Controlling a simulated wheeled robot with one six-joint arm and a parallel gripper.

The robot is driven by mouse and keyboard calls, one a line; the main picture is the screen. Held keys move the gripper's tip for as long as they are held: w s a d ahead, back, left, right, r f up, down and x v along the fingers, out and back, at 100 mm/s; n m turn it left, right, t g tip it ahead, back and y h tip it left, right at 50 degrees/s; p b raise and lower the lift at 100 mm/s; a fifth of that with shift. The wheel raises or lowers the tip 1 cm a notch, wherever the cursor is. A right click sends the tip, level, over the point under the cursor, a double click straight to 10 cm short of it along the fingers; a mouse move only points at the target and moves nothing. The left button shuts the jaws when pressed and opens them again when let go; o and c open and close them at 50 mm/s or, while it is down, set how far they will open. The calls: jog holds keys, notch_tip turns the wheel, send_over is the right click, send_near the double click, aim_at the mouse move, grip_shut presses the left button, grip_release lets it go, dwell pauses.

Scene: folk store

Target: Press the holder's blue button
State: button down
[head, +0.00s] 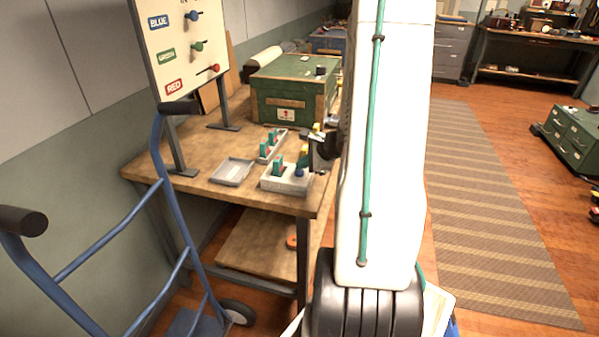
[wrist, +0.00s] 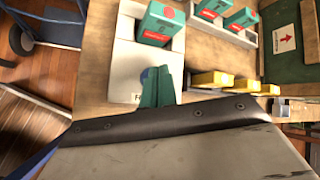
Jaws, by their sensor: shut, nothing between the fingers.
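In the wrist view the holder (wrist: 125,60) is at upper left, and the blue button (wrist: 148,74) shows only partly behind my fingers. My gripper (wrist: 160,82) is shut and empty, its teal fingers over the button's place. I cannot tell whether they touch it. In the head view my arm hides most of the gripper.
A grey tray (head: 232,172) lies left of the holder, and a narrow rack (head: 270,150) with teal boxes is behind it. Yellow blocks (wrist: 212,80) lie close to the right of my fingers. A green chest (head: 290,90) stands behind. A blue hand truck (head: 165,180) stands at the left.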

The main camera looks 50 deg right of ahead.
aim_at(303, 172)
jog(key=shift+f, duration=0.5)
dwell(0.3)
jog(key=shift+r, duration=0.95)
jog(key=shift+r, duration=2.5)
